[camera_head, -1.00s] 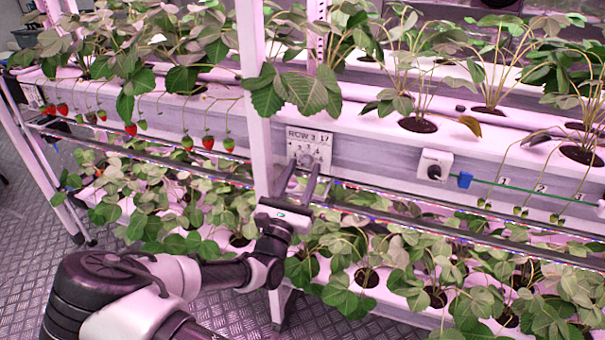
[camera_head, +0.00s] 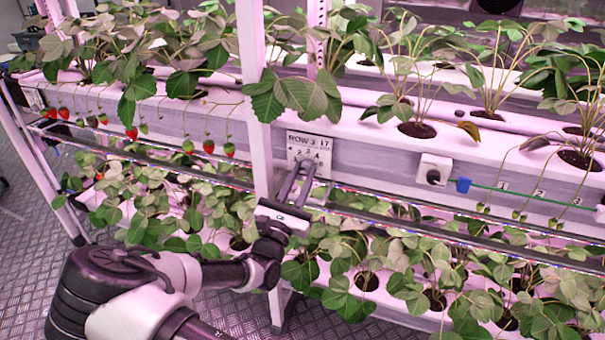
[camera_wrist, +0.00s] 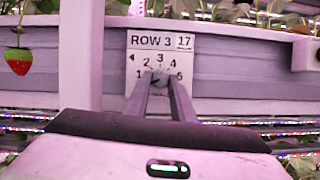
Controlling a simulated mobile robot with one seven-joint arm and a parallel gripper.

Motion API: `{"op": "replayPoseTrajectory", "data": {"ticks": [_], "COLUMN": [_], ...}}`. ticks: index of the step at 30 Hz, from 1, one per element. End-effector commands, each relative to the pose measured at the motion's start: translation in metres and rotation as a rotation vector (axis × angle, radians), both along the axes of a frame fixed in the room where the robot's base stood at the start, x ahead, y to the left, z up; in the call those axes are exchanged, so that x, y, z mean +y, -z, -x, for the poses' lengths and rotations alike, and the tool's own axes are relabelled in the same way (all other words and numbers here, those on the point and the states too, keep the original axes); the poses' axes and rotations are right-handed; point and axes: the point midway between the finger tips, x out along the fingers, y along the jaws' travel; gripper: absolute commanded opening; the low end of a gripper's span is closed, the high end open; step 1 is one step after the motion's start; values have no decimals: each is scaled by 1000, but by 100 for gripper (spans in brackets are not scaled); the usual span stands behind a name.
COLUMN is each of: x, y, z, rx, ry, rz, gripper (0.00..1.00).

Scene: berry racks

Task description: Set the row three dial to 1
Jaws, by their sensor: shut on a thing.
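The row three dial is a small grey round knob (camera_wrist: 160,77) on a white plate (camera_wrist: 140,60) marked ROW 3 and 17, with the numbers 1 to 5 in an arc around the knob. A small dark mark shows on the knob's lower left, on the side of the 1; its exact setting is hard to read. My gripper (camera_wrist: 160,84) is shut on the knob, one finger on either side. In the head view the plate (camera_head: 322,143) sits on the gutter's front face, and my gripper (camera_head: 303,168) reaches up to it, covering the knob and the lower numbers.
A white upright post (camera_head: 256,110) stands just left of the plate. A white box with a black knob (camera_head: 434,170) and a blue clip (camera_head: 463,185) are to the right. Red strawberries (camera_head: 131,133) hang at left. Leafy plants fill the tier below.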

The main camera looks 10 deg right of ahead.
Motion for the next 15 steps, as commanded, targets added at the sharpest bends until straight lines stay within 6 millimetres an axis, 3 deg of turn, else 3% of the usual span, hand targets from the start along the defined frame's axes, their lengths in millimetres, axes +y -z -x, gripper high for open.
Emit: {"op": "replayPoseTrajectory", "data": {"ticks": [15], "x": [3], "y": [-3], "z": [-2], "rx": [-205], "ry": [1], "rz": [-337], "gripper": [0]}}
